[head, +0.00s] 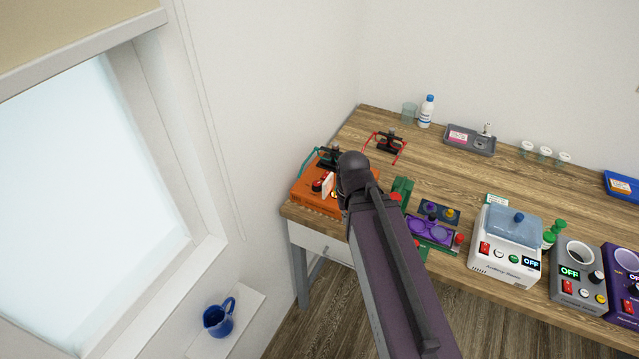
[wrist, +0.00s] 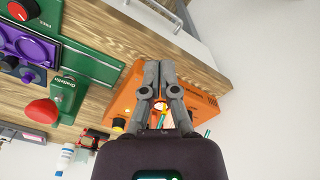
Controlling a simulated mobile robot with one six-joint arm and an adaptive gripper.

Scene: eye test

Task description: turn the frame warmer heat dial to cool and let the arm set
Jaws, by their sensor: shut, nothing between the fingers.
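The orange box (head: 306,198), which I take to be the frame warmer, sits at the table's left end. In the head view a small red and black knob (head: 317,186) and a white piece (head: 328,185) show on it, partly beside my arm. A teal glasses frame (head: 306,163) is behind it. The dial's setting cannot be read.
Red glasses (head: 402,150) on a black stand are behind the box. A green device with a red knob (wrist: 40,110) and a purple tray (head: 428,228) lie to its right in the head view. A white device (head: 500,262) stands farther right. A window wall is at left.

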